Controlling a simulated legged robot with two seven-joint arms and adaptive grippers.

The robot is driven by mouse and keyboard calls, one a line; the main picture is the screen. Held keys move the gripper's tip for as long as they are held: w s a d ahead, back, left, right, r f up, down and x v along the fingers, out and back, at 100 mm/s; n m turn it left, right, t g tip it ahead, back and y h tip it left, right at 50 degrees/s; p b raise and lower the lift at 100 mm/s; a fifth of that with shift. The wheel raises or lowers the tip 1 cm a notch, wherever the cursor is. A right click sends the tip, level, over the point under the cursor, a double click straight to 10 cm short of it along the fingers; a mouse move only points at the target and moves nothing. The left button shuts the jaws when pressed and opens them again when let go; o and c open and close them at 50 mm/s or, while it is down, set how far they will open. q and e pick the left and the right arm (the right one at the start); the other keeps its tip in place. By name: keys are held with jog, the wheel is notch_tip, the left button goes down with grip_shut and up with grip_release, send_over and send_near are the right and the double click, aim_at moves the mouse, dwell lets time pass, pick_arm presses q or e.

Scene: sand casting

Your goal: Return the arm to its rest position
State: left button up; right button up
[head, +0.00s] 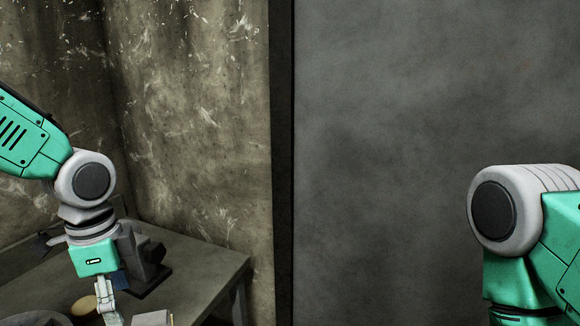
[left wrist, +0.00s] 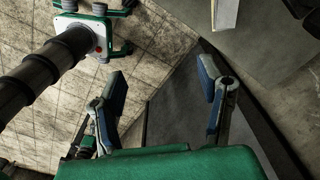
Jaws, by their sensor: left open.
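My left arm comes in from the left in the head view, bent down at its grey joint. My left gripper (head: 106,300) hangs over the dark table (head: 207,267), near the bottom edge of the picture. In the left wrist view the two fingers of this gripper (left wrist: 163,82) stand wide apart with nothing between them. Beyond them show the table edge and the floor. My right arm (head: 515,215) shows at the right edge of the head view, and its gripper is out of the picture.
A dark grey device (head: 150,264) stands on the table just right of my left gripper. A tan round thing (head: 83,306) and a pale block (head: 152,319) lie close by. A stained wall (head: 195,110) rises behind. Tiled floor (left wrist: 40,115) shows beside the table.

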pick_arm(q)
jog(key=s+d+f+n+b, duration=0.1)
jog(key=s+f+n+b, duration=0.15)
jog(key=f, duration=0.65)
jog(key=s+d+f+n+h+b, duration=0.15)
jog(key=s+f, duration=0.25)
jog(key=f, duration=0.4)
jog(key=s+d+f+n+b, duration=0.1)
jog(key=s+f+n, duration=0.15)
jog(key=f, duration=0.65)
jog(key=s+a+f+n+y+b, duration=0.1)
jog(key=s+a+f+n+b, duration=0.1)
jog(key=s+f, duration=0.4)
jog(key=s+a+f+n+b, duration=0.2)
jog(key=s+f+n, duration=0.2)
jog(key=s+f, duration=0.3)
jog(key=shift+s+a+f+t+y+b, duration=0.15)
jog(key=shift+s+f+t+y+b, duration=0.15)
jog(key=shift+f+y+b, duration=0.15)
